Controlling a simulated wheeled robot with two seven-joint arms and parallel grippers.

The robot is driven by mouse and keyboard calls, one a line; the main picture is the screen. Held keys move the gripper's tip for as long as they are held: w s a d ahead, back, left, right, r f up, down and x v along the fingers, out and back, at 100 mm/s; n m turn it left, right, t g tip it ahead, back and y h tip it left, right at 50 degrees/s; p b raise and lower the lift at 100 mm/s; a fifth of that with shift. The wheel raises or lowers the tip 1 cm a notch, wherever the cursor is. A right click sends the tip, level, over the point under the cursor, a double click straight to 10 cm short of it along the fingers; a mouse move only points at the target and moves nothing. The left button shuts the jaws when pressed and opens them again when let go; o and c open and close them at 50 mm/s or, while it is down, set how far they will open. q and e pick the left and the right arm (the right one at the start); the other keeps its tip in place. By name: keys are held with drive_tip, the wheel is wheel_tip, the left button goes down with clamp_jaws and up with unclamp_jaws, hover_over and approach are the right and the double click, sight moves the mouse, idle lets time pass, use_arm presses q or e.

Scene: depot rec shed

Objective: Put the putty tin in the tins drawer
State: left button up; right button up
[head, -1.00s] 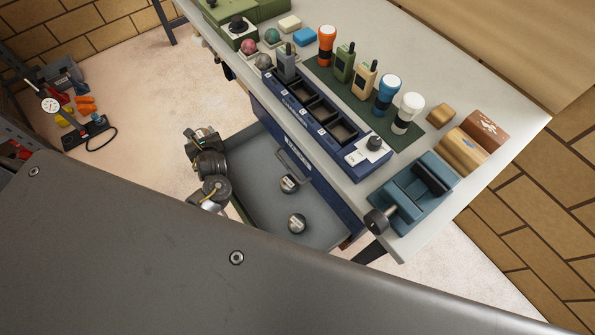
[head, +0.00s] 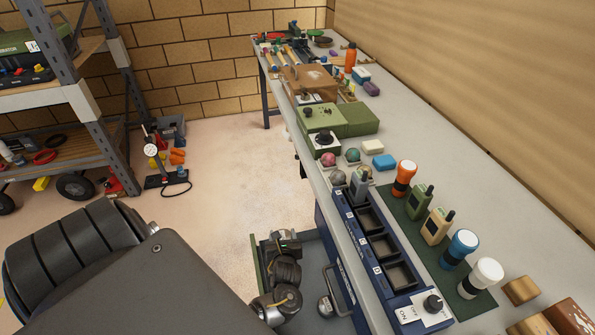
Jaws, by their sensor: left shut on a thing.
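The tins drawer (head: 311,252) stands open below the bench, a grey tray with a greenish outer edge. A round silver tin with a dark top (head: 325,306) lies in it. My left gripper (head: 287,238) is over the drawer, near its outer edge, with my wrist below it in the picture. It is shut on what seems to be the putty tin, which the jaws and wrist almost wholly hide. I cannot tell how high it is above the drawer floor. My right gripper is out of view.
A blue charger rack (head: 376,250) sits along the bench edge above the drawer, and a drawer handle (head: 336,290) sticks out below it. Radios and torches (head: 461,248) stand behind. A shelf rack (head: 92,110) is at the left.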

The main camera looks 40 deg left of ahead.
use_arm(q)
drive_tip(key=d+f, duration=0.2)
drive_tip(key=s+d+f+b, duration=0.1)
drive_tip(key=d+f, duration=0.2)
drive_tip(key=shift+s+d+f, duration=0.1)
drive_tip(key=shift+d+f, duration=0.15)
drive_tip(key=shift+f, duration=0.05)
drive_tip(key=shift+s+d+f+b, duration=0.15)
drive_tip(key=shift+d+f+b, duration=0.25)
drive_tip(key=shift+d+f, duration=0.15)
drive_tip(key=shift+f+b, duration=0.5)
drive_tip(key=shift+f, duration=1.05)
drive_tip(key=shift+f, duration=0.2)
drive_tip(key=o, duration=1)
drive_tip(key=shift+o, duration=0.2)
